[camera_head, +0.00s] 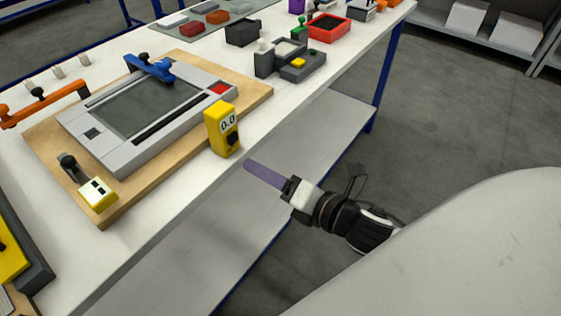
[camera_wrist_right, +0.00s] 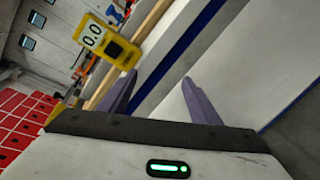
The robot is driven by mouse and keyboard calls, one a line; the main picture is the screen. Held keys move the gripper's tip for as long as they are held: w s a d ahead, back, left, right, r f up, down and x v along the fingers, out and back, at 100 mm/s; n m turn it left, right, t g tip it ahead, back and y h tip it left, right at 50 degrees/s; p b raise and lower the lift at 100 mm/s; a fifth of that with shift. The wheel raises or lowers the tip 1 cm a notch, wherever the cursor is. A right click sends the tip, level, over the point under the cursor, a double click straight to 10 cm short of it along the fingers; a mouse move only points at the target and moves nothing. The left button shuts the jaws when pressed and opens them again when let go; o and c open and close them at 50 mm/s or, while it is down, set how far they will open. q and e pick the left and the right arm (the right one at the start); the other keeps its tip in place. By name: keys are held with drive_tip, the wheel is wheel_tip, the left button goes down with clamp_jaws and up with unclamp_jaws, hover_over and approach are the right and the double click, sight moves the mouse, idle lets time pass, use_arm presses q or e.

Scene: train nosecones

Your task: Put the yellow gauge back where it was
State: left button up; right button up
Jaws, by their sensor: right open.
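The yellow gauge (camera_head: 222,130) stands upright at the front edge of the wooden board, its display reading 0.0. It also shows tilted in the right wrist view (camera_wrist_right: 108,43), up and left of my fingers. My right gripper (camera_head: 250,168) is at the table's front edge, just right of and below the gauge in the head view. In the wrist view its purple fingers (camera_wrist_right: 158,90) are spread wide with nothing between them. The gauge is outside the fingers, apart from them. My left gripper is not in view.
A grey fixture (camera_head: 150,113) with a blue handle (camera_head: 150,68) lies on the wooden board (camera_head: 112,211). A yellow block (camera_head: 97,194) sits at the board's near corner. A dark grey holder (camera_head: 303,70) and red tray (camera_head: 323,27) are farther along the white table (camera_head: 180,193).

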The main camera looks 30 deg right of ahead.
drive_tip(key=s+a+f+m+g, duration=0.3)
drive_tip(key=s+f+m, duration=0.4)
drive_tip(key=f+m, duration=0.4)
drive_tip(key=s+a+f+m+g, duration=0.2)
drive_tip(key=s+f+m, duration=0.5)
drive_tip(key=f+m, duration=0.4)
drive_tip(key=m+g, duration=0.1)
drive_tip(key=m, duration=0.2)
drive_tip(key=shift+s+a+h, duration=0.4)
